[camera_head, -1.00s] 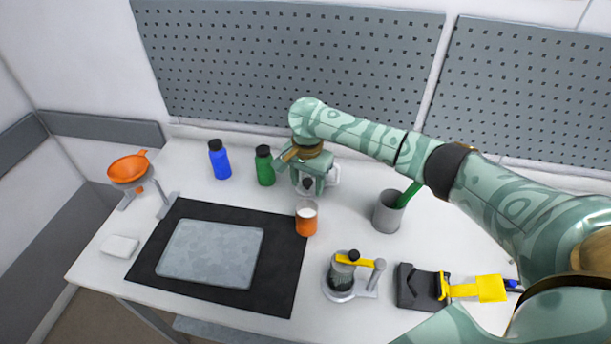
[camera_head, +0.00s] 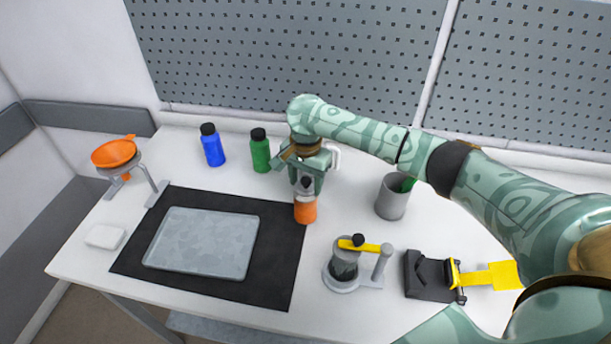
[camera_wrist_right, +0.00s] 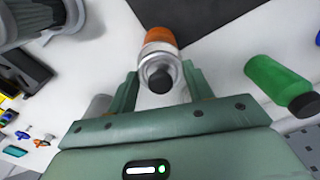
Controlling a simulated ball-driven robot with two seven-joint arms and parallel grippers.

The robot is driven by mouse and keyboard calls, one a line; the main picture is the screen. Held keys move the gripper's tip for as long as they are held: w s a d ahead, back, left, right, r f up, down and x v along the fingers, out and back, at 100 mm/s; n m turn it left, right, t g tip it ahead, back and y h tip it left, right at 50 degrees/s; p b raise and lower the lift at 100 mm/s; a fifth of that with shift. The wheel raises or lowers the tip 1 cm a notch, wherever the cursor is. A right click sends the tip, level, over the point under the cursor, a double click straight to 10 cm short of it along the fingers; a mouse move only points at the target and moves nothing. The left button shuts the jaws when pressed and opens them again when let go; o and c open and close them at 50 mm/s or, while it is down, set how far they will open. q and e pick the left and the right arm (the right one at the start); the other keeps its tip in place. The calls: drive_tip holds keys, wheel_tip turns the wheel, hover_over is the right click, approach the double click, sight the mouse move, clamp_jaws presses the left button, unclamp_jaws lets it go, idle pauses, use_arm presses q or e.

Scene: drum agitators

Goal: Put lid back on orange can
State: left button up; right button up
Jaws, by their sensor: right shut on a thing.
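The orange can (camera_head: 306,212) stands on the table just right of the black mat; it also shows in the right wrist view (camera_wrist_right: 159,36). My right gripper (camera_head: 306,176) is above the can, shut on a grey lid with a black knob (camera_head: 305,188). In the right wrist view the lid (camera_wrist_right: 155,66) lies between the fingers of my right gripper (camera_wrist_right: 162,80) and lines up with the can's top. I cannot tell whether the lid is seated or just above the rim. My left gripper is not in view.
A green bottle (camera_head: 260,152) and a blue bottle (camera_head: 212,147) stand behind, to the left. A grey cup (camera_head: 392,198) is to the right. A grey device with a yellow handle (camera_head: 345,268) stands in front right. A grey tray (camera_head: 202,243) lies on the black mat (camera_head: 275,280).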

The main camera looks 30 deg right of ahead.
drive_tip(key=shift+f, duration=0.1)
idle(0.4)
drive_tip(key=shift+a+p, duration=0.15)
drive_tip(key=shift+p, duration=1.55)
idle(0.4)
drive_tip(key=shift+f+p, duration=0.15)
drive_tip(key=shift+p, duration=0.8)
idle(0.7)
drive_tip(key=shift+p, duration=0.7)
idle(0.5)
drive_tip(key=o, duration=1.5)
wheel_tip(320, 180, up, 7)
drive_tip(key=p, duration=1)
